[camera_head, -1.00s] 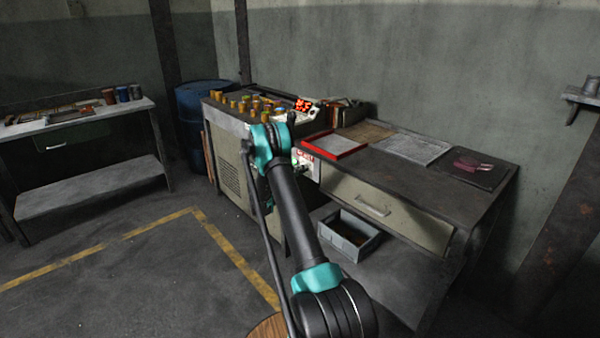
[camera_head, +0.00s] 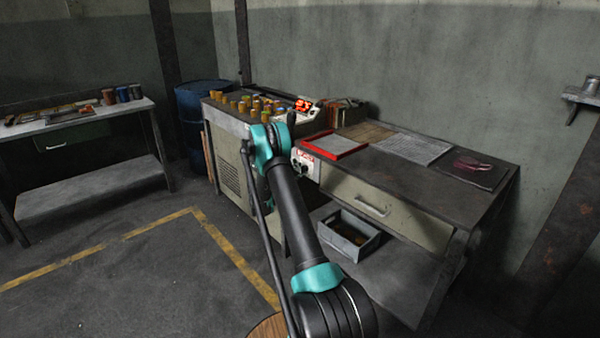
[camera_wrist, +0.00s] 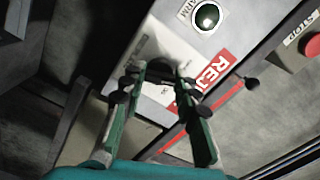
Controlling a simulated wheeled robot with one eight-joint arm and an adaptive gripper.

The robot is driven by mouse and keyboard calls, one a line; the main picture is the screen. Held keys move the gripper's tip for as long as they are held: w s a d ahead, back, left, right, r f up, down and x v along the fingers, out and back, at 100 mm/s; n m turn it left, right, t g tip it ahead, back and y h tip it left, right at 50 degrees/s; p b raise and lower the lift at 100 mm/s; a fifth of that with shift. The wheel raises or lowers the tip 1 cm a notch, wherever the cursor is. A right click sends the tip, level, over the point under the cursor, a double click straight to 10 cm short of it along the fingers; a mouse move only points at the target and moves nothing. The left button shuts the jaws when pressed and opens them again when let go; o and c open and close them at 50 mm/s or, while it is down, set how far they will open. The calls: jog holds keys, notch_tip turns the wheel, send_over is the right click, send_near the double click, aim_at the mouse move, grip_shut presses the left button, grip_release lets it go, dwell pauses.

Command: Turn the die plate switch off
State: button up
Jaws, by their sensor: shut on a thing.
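In the wrist view my gripper (camera_wrist: 160,90) has its two green fingers around a dark knob (camera_wrist: 166,72) on a pale panel plate, and is shut on it. I take the knob for the die plate switch; its label is mostly hidden and its exact angle is unclear. A dark green lamp (camera_wrist: 207,16) in a pale ring sits above it, looking unlit. In the head view the small white control panel (camera_head: 306,163) is on the bench front, partly behind my arm; my fingertips are hidden there.
A red REJECT label (camera_wrist: 217,68) and a red STOP button (camera_wrist: 313,47) are close to my fingers. The bench (camera_head: 440,172) carries a red-rimmed tray (camera_head: 334,146). A grey bin (camera_head: 349,237) is on the lower shelf.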

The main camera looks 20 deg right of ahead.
jog(key=shift+n, duration=2.2)
jog(key=o, duration=1.2)
jog(key=shift+c, duration=0.2)
jog(key=shift+a, duration=0.1)
jog(key=v, duration=1.2)
